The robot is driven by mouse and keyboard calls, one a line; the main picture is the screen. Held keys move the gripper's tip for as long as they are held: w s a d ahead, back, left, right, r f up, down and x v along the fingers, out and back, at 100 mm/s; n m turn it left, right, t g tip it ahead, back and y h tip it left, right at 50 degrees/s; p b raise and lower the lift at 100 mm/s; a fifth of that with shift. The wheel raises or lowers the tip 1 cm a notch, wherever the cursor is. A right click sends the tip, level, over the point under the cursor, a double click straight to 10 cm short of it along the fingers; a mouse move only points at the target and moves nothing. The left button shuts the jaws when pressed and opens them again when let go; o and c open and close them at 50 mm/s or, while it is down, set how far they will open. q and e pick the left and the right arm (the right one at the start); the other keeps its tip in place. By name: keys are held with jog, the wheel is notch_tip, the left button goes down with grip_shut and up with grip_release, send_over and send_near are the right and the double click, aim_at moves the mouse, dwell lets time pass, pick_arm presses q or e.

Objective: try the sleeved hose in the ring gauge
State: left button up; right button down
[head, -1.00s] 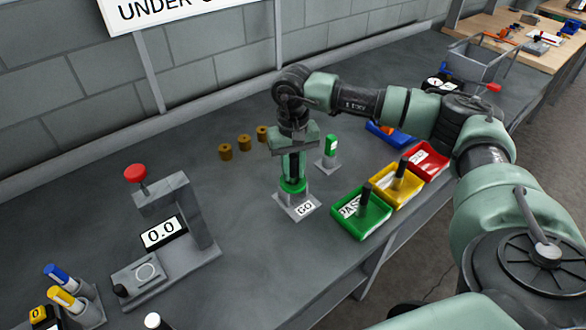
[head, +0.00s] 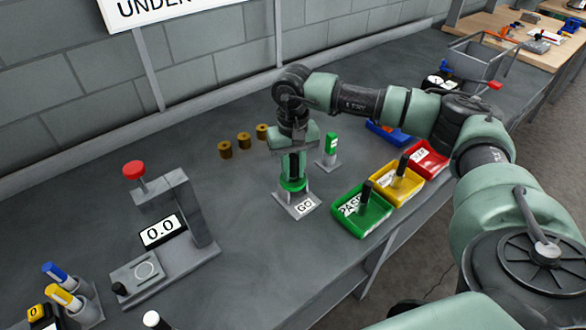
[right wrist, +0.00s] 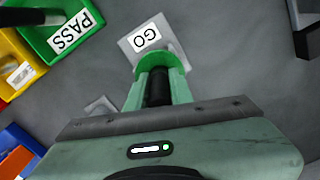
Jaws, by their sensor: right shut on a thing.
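My right gripper (head: 293,178) points down over the ring gauge and is shut on a dark hose. In the right wrist view the hose (right wrist: 158,88) shows as a black piece between the green fingers. The gauge's green ring (head: 293,186) is directly below the fingertips, above a grey base (head: 284,203) with a GO label. The ring also shows in the right wrist view (right wrist: 162,58). The hose's lower end and its sleeve are hidden, so I cannot tell whether it is inside the ring. My left gripper is not in view.
A green PASS tray (head: 374,220), a yellow tray (head: 411,196) and a red tray (head: 433,170) stand to the right. A small green-topped stand (head: 331,145) is behind the gauge. Three brass pieces (head: 244,140) and a press with a 0.0 display (head: 162,231) are left.

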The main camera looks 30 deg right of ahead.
aim_at(293, 155)
jog(key=shift+r, duration=0.25)
jog(key=shift+r+p, duration=2.5)
jog(key=shift+r, duration=1.75)
